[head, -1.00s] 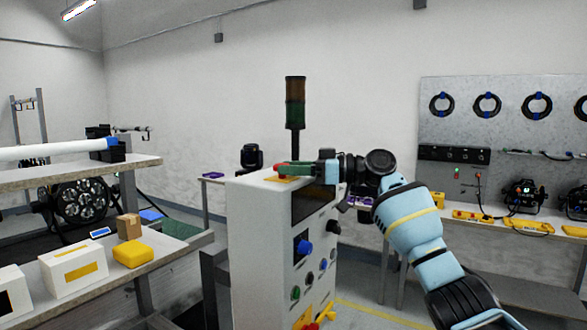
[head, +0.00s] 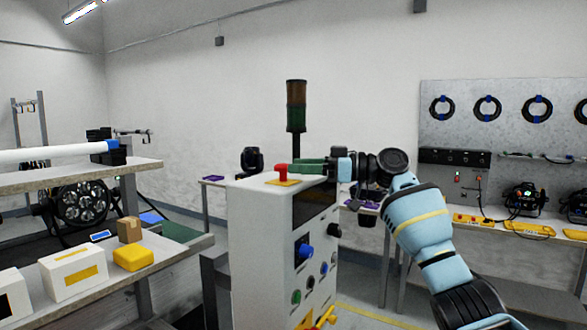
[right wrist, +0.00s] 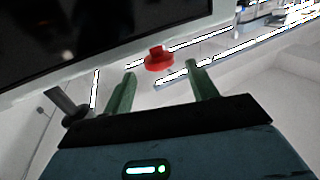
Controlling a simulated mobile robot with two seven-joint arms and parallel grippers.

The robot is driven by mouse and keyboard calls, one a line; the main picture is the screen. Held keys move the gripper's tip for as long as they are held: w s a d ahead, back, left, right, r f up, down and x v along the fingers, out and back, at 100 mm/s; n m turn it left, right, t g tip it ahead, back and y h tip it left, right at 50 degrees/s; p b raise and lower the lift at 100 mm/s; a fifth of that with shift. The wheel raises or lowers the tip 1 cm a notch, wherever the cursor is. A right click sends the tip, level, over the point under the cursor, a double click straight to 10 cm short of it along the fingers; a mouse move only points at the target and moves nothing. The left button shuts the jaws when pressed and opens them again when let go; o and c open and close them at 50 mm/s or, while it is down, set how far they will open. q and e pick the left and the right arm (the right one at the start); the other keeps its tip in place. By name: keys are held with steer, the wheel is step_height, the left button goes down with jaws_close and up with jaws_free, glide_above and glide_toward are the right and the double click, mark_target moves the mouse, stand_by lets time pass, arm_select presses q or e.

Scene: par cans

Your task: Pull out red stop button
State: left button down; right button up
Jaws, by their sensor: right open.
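The red stop button (head: 281,171) stands on a yellow plate (head: 284,183) on top of the white control cabinet (head: 262,235). It shows clearly, with a wide red head. My right gripper (head: 297,166) is just to the right of the button, its green fingers pointing left towards it. In the right wrist view, the button (right wrist: 158,61) is ahead, between and beyond the tips of the parted fingers (right wrist: 160,69). The gripper is open and empty, apart from the button. My left gripper is not in view.
A signal tower (head: 296,105) rises behind the button. The cabinet front carries a blue knob (head: 305,251), a black knob and several small buttons. A shelf unit with boxes (head: 73,272) stands left; a workbench (head: 500,231) stands right. The space above the button is clear.

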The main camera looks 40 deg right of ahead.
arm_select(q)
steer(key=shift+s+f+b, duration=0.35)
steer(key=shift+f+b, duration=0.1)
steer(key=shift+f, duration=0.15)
arm_select(e)
steer(key=v, duration=0.5)
steer(key=shift+s+d, duration=0.25)
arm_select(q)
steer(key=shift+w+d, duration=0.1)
